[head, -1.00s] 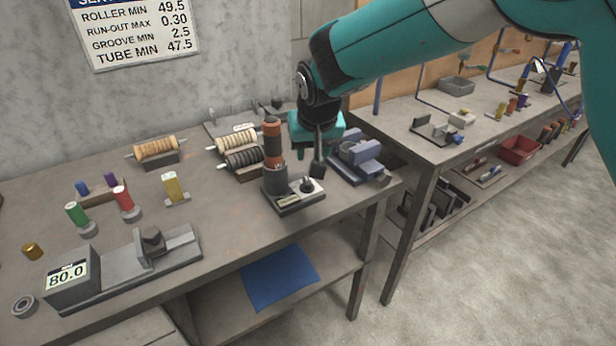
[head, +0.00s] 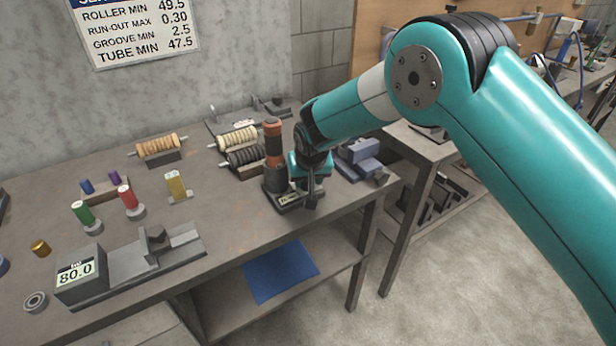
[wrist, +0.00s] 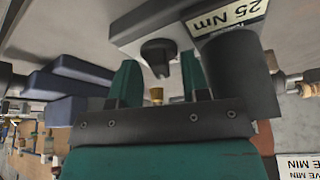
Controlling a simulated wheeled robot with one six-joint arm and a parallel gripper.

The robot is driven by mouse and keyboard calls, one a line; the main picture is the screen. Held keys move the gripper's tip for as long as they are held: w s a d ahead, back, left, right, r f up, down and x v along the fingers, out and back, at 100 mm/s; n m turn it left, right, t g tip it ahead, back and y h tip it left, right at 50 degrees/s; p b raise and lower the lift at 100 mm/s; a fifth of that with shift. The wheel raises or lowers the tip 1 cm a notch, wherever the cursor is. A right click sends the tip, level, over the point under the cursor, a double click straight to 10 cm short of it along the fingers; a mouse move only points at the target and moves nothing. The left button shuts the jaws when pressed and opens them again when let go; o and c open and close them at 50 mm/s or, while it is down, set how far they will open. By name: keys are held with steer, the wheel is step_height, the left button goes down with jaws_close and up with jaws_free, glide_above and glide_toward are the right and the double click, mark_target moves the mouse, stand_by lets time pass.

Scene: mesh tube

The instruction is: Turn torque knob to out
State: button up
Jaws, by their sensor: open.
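The torque station (head: 283,206) is a small grey base near the bench's right front, with an upright orange and black driver (head: 273,150) at its left. In the wrist view the base (wrist: 150,22) carries a "25 Nm" label (wrist: 228,16) and a black knob (wrist: 157,52). My gripper (head: 311,198) hangs over the base's right part and hides the knob in the head view. In the wrist view my gripper (wrist: 159,64) is open and empty, its fingertips to either side of the knob. I cannot tell whether they reach down around it.
The dark driver body (wrist: 238,75) stands close beside the right finger in the wrist view. A blue-grey vise-like block (head: 358,160) sits right of my gripper. Ribbed rollers (head: 240,138) lie behind left. A gauge reading 80.0 (head: 78,275) stands at the front left.

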jaws_close()
steer(key=shift+f+n, duration=0.1)
steer(key=shift+n, duration=0.2)
steer(key=shift+d+f+n+y+b, duration=0.15)
steer(key=shift+n+y+b, duration=0.25)
steer(key=shift+n+b, duration=0.55)
steer(key=n+y+b, duration=0.1)
steer(key=n, duration=0.1)
steer(key=n+g+b, duration=0.1)
steer(key=n, duration=0.2)
steer(key=shift+w+d+n+g+y, duration=0.15)
steer(key=shift+n+g+y, duration=0.15)
steer(key=shift+y, duration=0.1)
steer(key=n+g+b, duration=0.1)
steer(key=n+b, duration=0.1)
steer(key=n, duration=0.2)
steer(key=shift+w+g, duration=0.15)
steer(key=shift+g, duration=0.25)
steer(key=shift+n+g+y, duration=0.3)
steer(key=shift+n+g, duration=0.4)
steer(key=shift+n, duration=1.25)
